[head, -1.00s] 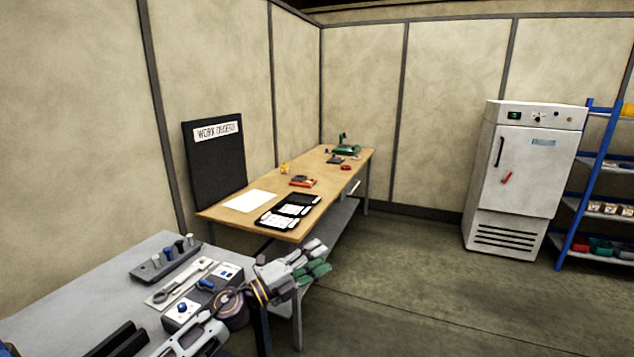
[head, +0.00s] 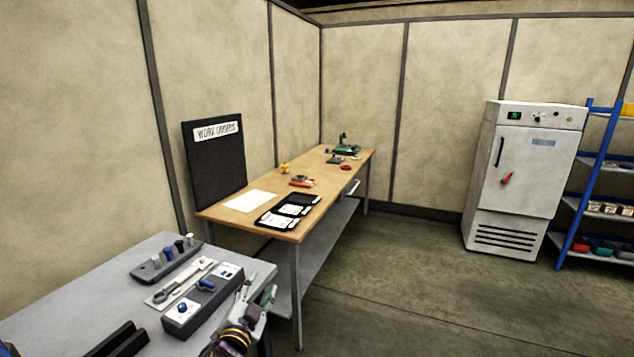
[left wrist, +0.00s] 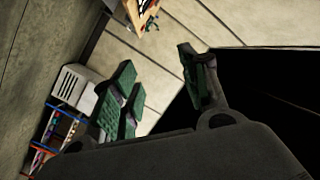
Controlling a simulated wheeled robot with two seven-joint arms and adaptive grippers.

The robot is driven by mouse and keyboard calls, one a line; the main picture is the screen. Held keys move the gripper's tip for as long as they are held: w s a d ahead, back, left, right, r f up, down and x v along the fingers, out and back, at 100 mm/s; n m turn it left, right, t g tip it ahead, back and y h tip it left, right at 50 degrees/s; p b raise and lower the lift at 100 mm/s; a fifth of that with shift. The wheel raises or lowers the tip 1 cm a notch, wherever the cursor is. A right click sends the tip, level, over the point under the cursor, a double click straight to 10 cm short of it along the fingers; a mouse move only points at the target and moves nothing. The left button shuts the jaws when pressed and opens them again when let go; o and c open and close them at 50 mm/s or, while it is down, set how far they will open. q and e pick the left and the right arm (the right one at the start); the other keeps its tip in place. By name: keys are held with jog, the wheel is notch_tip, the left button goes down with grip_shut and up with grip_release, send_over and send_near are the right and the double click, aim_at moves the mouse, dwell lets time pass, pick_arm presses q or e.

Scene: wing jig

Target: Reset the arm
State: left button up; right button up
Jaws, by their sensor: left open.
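My left gripper (head: 258,296) is at the bottom of the head view, beside the right edge of the grey table (head: 75,290). In the left wrist view the green-padded fingers of the left gripper (left wrist: 160,92) stand apart with nothing between them. It holds nothing. My right gripper is in neither view.
A control box (head: 205,300) with knobs, a tool plate (head: 180,285) and a rack of pegs (head: 165,262) are on the grey table, left of my gripper. A wooden bench (head: 235,212) stands behind. A white cabinet (head: 520,185) and blue shelf (head: 574,215) are right. Middle floor is clear.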

pick_arm(q)
jog(key=s+a+f+n+g+y, duration=0.1)
jog(key=s+a+f+n+g, duration=0.3)
jog(key=s+f+g, duration=0.55)
jog(key=s+a+f+n+g+y, duration=0.1)
jog(key=s+a+f+n+g, duration=0.25)
jog(key=s+f, duration=1.05)
jog(key=s+f+g, duration=0.1)
jog(key=s+f, duration=0.3)
jog(key=f, duration=1.1)
jog(key=s+f+g, duration=0.1)
jog(key=s+f, duration=0.2)
jog(key=f, duration=1.1)
jog(key=s+a+f, duration=0.2)
jog(key=s+f, duration=0.8)
jog(key=s, duration=0.1)
jog(key=s+a+f+g, duration=0.1)
jog(key=s+a+f, duration=0.1)
jog(key=s+f, duration=0.8)
jog(key=shift+s+a+m, duration=0.3)
jog(key=shift+s+m, duration=0.15)
jog(key=shift+s, duration=0.15)
jog(key=shift+s, duration=0.1)
